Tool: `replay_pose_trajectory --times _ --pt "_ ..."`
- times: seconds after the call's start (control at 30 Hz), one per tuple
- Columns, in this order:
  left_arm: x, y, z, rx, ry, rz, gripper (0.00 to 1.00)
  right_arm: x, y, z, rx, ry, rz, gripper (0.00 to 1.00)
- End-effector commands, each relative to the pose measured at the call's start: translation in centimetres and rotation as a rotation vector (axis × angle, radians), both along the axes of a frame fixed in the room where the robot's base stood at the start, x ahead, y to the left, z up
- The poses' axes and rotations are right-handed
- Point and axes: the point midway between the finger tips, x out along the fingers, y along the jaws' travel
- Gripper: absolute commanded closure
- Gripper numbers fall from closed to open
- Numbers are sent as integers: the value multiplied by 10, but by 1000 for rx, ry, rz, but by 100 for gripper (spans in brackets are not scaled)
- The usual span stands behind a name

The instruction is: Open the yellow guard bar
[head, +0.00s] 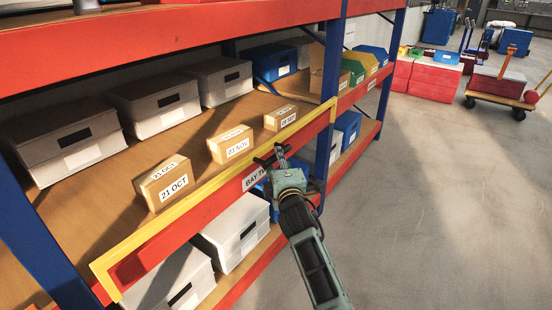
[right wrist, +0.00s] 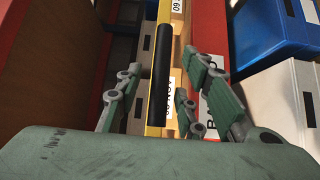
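The yellow guard bar (head: 180,208) runs lengthwise along the front edge of the middle shelf, in front of the small cartons, with short bent ends. My right gripper (head: 271,154) is at the bar, right of its middle. In the right wrist view, the bar's black grip section (right wrist: 161,62) lies between the spread fingers of my right gripper (right wrist: 160,75). The fingers are open, with gaps to the bar on both sides; I cannot tell whether any part touches it. My left gripper is in neither view.
Dated cartons (head: 164,184) stand on the wooden shelf behind the bar, with grey lidded bins (head: 154,101) further back. A blue rack upright (head: 328,75) stands right of my gripper. The floor (head: 430,200) to the right is clear; red crates (head: 435,80) and a cart (head: 500,90) stand beyond.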

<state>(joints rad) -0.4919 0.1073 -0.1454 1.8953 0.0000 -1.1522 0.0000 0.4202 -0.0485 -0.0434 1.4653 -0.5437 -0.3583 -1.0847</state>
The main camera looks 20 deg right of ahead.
Motion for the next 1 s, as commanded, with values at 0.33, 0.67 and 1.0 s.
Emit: replay_pose_trajectory --times 0.33,0.67,1.0 --pt "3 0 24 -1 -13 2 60 30 -4 -1 2 1 0 65" --pt "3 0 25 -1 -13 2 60 30 -4 -1 2 1 0 72" --pt "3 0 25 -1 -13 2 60 30 -4 -1 2 1 1 100"
